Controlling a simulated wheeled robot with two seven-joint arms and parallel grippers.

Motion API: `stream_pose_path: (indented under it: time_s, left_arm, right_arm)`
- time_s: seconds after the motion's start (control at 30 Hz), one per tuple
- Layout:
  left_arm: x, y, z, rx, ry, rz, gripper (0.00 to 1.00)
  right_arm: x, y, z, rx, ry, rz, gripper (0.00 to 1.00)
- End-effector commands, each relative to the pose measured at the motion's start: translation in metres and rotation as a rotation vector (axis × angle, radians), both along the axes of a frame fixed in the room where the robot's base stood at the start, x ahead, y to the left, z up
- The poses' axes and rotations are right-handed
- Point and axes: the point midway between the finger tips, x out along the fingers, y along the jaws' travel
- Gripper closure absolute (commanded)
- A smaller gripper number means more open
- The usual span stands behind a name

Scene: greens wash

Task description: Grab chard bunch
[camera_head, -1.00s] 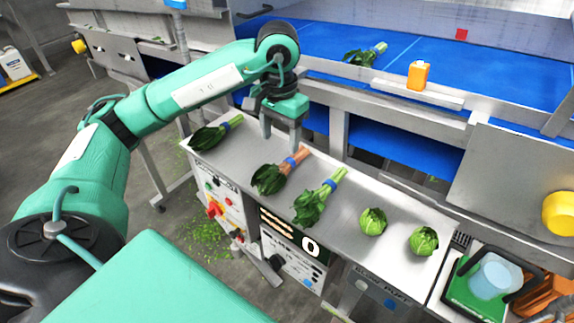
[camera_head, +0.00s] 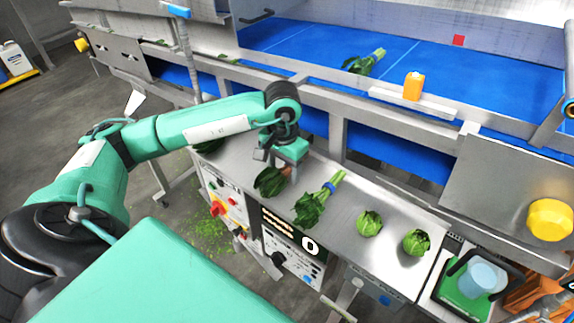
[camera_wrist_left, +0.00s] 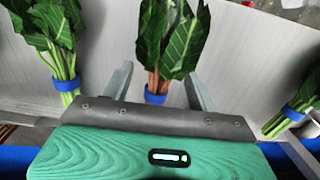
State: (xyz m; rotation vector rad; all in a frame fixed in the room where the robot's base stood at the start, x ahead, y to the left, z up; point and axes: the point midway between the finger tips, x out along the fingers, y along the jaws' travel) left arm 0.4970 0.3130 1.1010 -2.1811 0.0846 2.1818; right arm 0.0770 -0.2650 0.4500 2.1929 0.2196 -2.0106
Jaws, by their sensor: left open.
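The chard bunch (camera_head: 269,183), dark leaves on reddish stems, lies on the steel counter (camera_head: 345,196). Its stems are mostly hidden by my left gripper (camera_head: 279,168) in the head view. In the left wrist view, the chard (camera_wrist_left: 168,38) and its blue band (camera_wrist_left: 156,98) show between the two fingers of my left gripper (camera_wrist_left: 158,72). The fingers are apart, one on each side of the stems. I cannot tell whether they touch the chard. My right gripper is not in view.
A pale-stemmed green bunch (camera_head: 309,208) lies just right of the chard. A darker bunch (camera_head: 207,146) is partly behind my arm. Two round green heads (camera_head: 369,223) sit further right. A steel rail and blue basin (camera_head: 320,42) lie behind, with an orange bottle (camera_head: 412,87) on a ledge.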

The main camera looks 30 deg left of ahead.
Motion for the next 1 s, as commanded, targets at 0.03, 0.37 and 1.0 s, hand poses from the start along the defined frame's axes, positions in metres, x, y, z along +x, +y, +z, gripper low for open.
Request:
stream_pose_path:
  time_s: [0.03, 0.37, 1.0]
  left_arm:
    - [0.000, 0.000, -0.001, 0.000, 0.000, 0.000, 0.41]
    - [0.000, 0.000, -0.001, -0.001, 0.000, 0.000, 0.72]
    - [0.001, 0.000, 0.017, -0.001, -0.004, -0.001, 0.89]
  right_arm:
    - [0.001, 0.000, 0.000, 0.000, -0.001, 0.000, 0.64]
    - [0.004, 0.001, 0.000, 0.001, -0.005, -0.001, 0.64]
    - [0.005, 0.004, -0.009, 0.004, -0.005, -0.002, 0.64]
